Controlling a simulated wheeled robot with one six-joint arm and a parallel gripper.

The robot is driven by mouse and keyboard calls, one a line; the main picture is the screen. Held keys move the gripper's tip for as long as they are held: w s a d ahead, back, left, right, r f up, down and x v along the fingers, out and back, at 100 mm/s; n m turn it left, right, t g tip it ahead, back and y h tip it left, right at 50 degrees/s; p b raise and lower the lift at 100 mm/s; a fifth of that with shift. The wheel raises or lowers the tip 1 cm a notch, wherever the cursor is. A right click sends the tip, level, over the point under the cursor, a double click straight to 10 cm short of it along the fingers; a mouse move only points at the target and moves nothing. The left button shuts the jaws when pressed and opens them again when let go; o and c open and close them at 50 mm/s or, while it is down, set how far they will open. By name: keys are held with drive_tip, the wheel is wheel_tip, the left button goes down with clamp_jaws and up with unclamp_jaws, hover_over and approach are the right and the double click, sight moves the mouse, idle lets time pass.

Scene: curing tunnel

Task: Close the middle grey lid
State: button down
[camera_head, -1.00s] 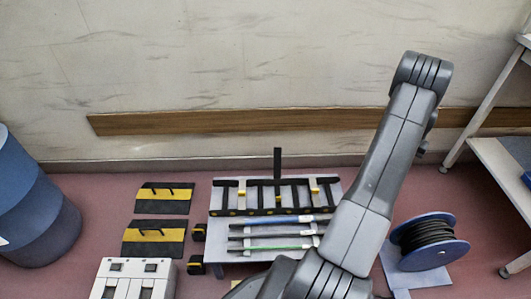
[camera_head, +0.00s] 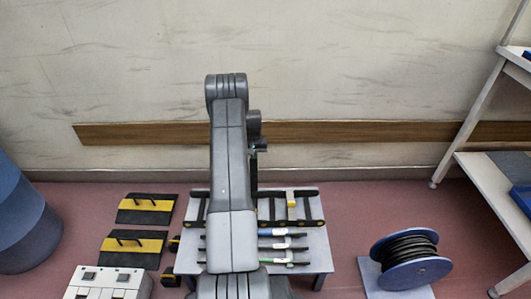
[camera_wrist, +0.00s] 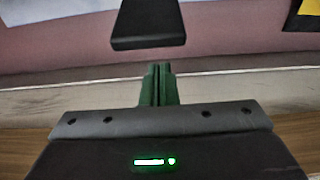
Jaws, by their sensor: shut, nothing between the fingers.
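The rack (camera_head: 312,222) stands on a low grey table (camera_head: 318,262) by the wall, with dark bars along its rails. A dark upright flap, which looks like the middle lid (camera_head: 254,174), stands up from its middle, partly hidden by my arm. In the wrist view a dark slab (camera_wrist: 148,27), likely this lid, is ahead of the fingertips with a gap between. My gripper (camera_wrist: 157,72) has its green fingers together and empty. In the head view its fingers are not clear, near the lid's top. No grey lid is otherwise distinct.
Several tools (camera_head: 285,246) lie in front of the rack. Yellow-black plates (camera_head: 147,205) are on the floor at left, beside a blue drum (camera_head: 22,225). A cable reel (camera_head: 408,260) and shelving (camera_head: 495,180) stand at right. The wall is close behind.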

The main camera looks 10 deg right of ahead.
sight(254, 163)
drive_tip(key=shift+s+a+b, duration=0.2)
drive_tip(key=shift+s, duration=0.75)
drive_tip(key=shift+s+a+b, duration=0.15)
drive_tip(key=shift+s, duration=0.8)
